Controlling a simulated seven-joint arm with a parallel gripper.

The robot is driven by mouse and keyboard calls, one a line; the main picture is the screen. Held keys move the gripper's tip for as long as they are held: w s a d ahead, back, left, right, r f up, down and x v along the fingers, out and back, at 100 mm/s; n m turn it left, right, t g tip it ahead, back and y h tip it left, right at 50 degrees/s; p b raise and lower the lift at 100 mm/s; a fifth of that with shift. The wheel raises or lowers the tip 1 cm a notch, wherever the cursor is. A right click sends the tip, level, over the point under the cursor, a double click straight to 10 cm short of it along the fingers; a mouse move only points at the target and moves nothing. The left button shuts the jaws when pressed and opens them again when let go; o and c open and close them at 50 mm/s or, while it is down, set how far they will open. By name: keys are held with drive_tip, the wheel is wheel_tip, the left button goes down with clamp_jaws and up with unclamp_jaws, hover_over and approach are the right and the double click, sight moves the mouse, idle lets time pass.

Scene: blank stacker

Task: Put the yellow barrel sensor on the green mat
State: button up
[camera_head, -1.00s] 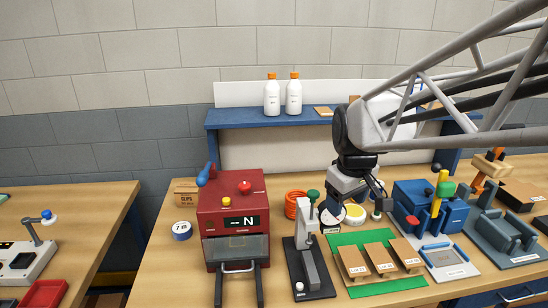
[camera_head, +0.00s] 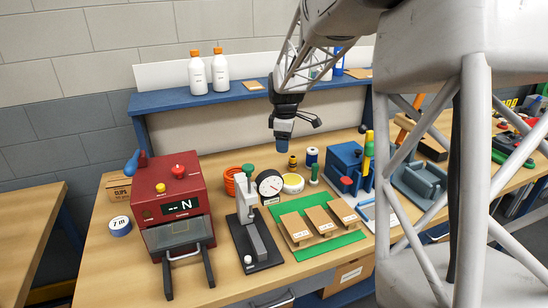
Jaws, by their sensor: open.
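A small barrel-shaped part with yellow and dark bands (camera_head: 292,162) stands on the bench behind the dial gauge; I take it for the yellow barrel sensor. The green mat (camera_head: 327,244) lies at the front of the bench, with three brown labelled blocks (camera_head: 322,219) across it. My gripper (camera_head: 283,147) hangs above the back of the bench, up and slightly left of the banded part and apart from it. It is open and empty. The gap between its fingers is hard to make out at this size.
A dial gauge (camera_head: 269,184), a yellow-and-white roll (camera_head: 292,184) and a spool (camera_head: 312,156) crowd the banded part. A black stand (camera_head: 262,241) and red machine (camera_head: 176,206) are left. A blue machine (camera_head: 345,160) is right. Mat strips around the blocks are bare.

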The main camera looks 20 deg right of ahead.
sight(293, 164)
drive_tip(key=w+d+f+n, duration=0.1)
drive_tip(key=w+d+f, duration=0.2)
drive_tip(key=w, duration=0.1)
drive_tip(key=w+d+f+n, duration=0.2)
drive_tip(key=w+d+f, duration=0.1)
drive_tip(key=w+f, duration=0.1)
drive_tip(key=w+d+f+n, duration=0.1)
drive_tip(key=w+d+f, duration=0.2)
drive_tip(key=w+f, duration=0.1)
drive_tip(key=shift+d+g, duration=0.4)
drive_tip(key=shift+f, duration=1.35)
drive_tip(key=shift+a+f, duration=0.15)
drive_tip(key=shift+f, duration=1.15)
drive_tip(key=shift+a+f, duration=0.1)
drive_tip(key=shift+f, duration=1.2)
drive_tip(key=c, duration=1.1)
drive_tip(key=shift+r, duration=0.1)
